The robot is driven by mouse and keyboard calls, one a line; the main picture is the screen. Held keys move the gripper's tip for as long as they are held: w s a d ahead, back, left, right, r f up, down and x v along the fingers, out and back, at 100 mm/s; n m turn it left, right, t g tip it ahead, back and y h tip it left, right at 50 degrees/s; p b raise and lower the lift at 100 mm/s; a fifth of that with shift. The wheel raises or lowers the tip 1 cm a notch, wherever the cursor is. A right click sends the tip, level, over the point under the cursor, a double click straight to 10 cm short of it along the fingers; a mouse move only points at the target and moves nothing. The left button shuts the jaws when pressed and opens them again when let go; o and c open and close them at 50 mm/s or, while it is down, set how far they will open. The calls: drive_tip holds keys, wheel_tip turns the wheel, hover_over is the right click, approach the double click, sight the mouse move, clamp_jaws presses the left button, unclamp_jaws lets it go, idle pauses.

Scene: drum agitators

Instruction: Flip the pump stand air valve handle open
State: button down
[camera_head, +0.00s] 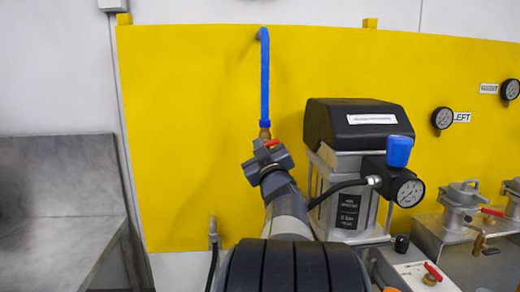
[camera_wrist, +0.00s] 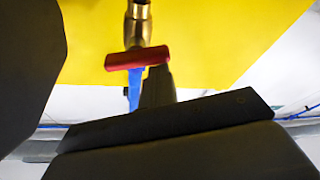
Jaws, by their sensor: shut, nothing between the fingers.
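The air valve is a brass fitting (camera_head: 264,133) at the lower end of a blue hose (camera_head: 265,80) in front of the yellow panel. Its red handle (camera_head: 272,143) shows just above my gripper (camera_head: 263,152). In the wrist view, the red handle (camera_wrist: 137,58) lies crosswise below the brass body (camera_wrist: 138,25), with the blue hose (camera_wrist: 134,92) behind it. My gripper is shut and empty, with a grey finger (camera_wrist: 158,85) close beside the handle's right part. I cannot tell whether they touch. My dark gripper body hides the lower part of the wrist view.
The pump (camera_head: 357,130) with a black top stands right of my arm, with a blue knob (camera_head: 399,151) and a gauge (camera_head: 407,189) on its side. A black hose (camera_head: 340,190) runs toward my arm. The yellow panel (camera_head: 185,110) left of the valve is clear.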

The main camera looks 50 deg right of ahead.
drive_tip(key=shift+s+d+f+n+g+y+p, duration=0.15)
drive_tip(key=shift+f+n+g+y+p, duration=0.4)
drive_tip(key=shift+n, duration=1.85)
drive_tip(key=shift+s+d+f+n+y+p, duration=0.15)
drive_tip(key=shift+n+y+p, duration=0.7)
drive_tip(key=shift+n, duration=1.55)
drive_tip(key=shift+d+f+n+g+y+p, duration=0.1)
drive_tip(key=shift+f+n+g+y+p, duration=0.55)
drive_tip(key=shift+n, duration=1.75)
drive_tip(key=shift+r+n+t+y, duration=0.15)
drive_tip(key=shift+n+t+y, duration=0.1)
drive_tip(key=shift+n+t, duration=0.05)
drive_tip(key=s+a+b, duration=0.1)
drive_tip(key=s+a, duration=0.5)
drive_tip(key=s, duration=0.1)
drive_tip(key=shift+a, duration=0.3)
drive_tip(key=shift+w, duration=0.15)
